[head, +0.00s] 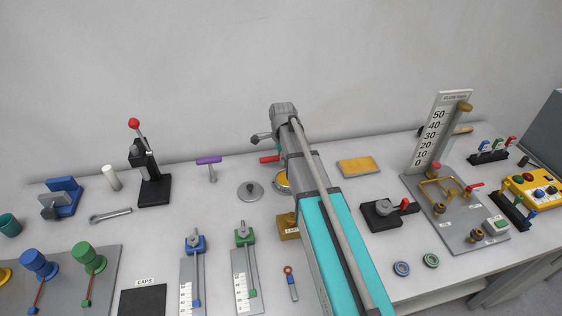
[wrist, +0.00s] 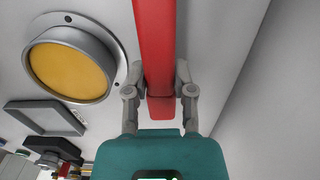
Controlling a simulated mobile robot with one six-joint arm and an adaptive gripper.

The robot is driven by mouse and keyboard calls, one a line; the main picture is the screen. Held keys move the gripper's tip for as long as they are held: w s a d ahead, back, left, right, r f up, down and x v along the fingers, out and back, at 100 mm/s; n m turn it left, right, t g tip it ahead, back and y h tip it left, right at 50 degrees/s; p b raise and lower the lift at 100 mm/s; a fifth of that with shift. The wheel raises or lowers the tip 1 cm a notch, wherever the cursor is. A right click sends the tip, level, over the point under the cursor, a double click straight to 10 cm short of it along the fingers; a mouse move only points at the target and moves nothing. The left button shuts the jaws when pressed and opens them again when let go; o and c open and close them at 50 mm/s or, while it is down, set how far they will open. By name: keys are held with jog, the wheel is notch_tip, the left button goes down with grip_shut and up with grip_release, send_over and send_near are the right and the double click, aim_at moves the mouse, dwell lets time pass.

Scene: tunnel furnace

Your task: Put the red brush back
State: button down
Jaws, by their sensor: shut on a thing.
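The red brush shows in the wrist view as a long flat red bar (wrist: 154,45). My gripper (wrist: 161,84) is shut on it, with one finger on each side. The bar runs from the top edge of the view to just past the fingertips. In the head view, a short red piece (head: 269,159) shows left of my arm and looks like part of the brush. My arm hides the rest of it and the gripper there. I cannot see the bristles.
A round grey pot with a yellow inside (wrist: 70,65) is left of the brush; it is partly hidden in the head view (head: 283,181). A grey lid (head: 250,191), purple-handled tool (head: 208,161) and yellow sponge (head: 355,166) lie near my arm. The wall rises behind the table.

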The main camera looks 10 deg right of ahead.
jog(key=shift+f, duration=0.1)
dwell(0.3)
jog(key=shift+c, duration=2.3)
grip_release()
notch_tip(320, 180, up, 12)
jog(key=p, duration=1.2)
jog(key=shift+d, duration=0.15)
jog(key=s+n, duration=1.8)
jog(key=s, duration=0.3)
